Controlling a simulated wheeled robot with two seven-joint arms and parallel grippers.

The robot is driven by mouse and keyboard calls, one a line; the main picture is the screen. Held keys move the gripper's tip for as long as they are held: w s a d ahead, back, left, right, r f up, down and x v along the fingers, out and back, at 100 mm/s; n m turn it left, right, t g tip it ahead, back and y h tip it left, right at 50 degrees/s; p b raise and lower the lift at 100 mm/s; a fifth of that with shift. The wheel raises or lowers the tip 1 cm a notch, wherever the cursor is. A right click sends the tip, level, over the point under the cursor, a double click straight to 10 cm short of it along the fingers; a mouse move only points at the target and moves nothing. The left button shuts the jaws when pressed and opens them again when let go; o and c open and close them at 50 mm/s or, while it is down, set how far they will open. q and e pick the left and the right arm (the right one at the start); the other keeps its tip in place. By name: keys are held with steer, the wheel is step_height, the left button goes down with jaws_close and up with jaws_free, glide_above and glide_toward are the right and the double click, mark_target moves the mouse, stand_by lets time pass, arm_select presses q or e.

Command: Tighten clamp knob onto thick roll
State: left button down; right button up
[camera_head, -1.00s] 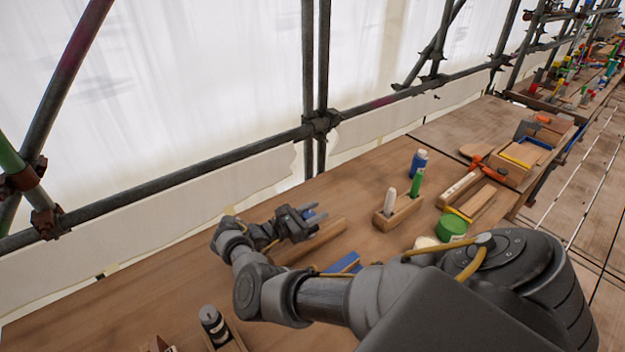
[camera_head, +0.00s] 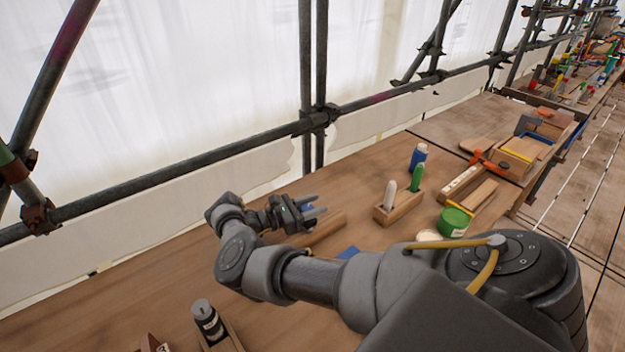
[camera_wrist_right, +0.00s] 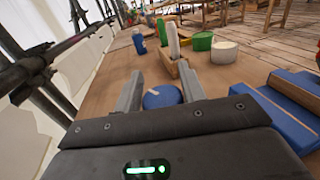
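My right gripper (camera_head: 314,207) is low over the bench, its two fingers apart. A round blue knob (camera_wrist_right: 162,97) sits between the fingers in the right wrist view and nearly fills the gap; I cannot tell whether they press on it. In the head view a little blue (camera_head: 306,209) shows between the fingers. A brown wooden piece (camera_head: 326,230) lies beside the gripper on the bench; I cannot make out a thick roll for certain. My left gripper is not in view.
A wooden holder (camera_head: 398,210) with a white and a green upright piece, a blue bottle (camera_head: 418,157) and a green tub (camera_head: 454,221) stand to the right. Blue blocks (camera_wrist_right: 285,115) lie right of the gripper. Scaffold poles (camera_head: 250,147) run behind the bench.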

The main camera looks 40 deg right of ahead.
steer(key=o, duration=0.4)
steer(key=shift+d, duration=0.1)
steer(key=shift+c, duration=0.2)
steer(key=shift+f, duration=0.1)
steer(key=shift+a+f+b, duration=0.1)
steer(key=shift+a+b, duration=0.2)
steer(key=shift+a, duration=0.1)
steer(key=b+v, duration=0.3)
steer(key=v, duration=0.1)
steer(key=b+v, duration=0.2)
steer(key=v, duration=0.2)
steer(key=shift+w+f+b, duration=0.1)
steer(key=shift+f+b, duration=0.1)
steer(key=shift+b, duration=0.2)
steer(key=shift+w+a+r+p, duration=0.15)
steer(key=shift+w+a+p, duration=0.05)
steer(key=shift+a+p, duration=0.35)
steer(key=shift+w+a+r+p, duration=0.15)
steer(key=shift+a+r+p, duration=0.05)
steer(key=shift+a+p, duration=0.3)
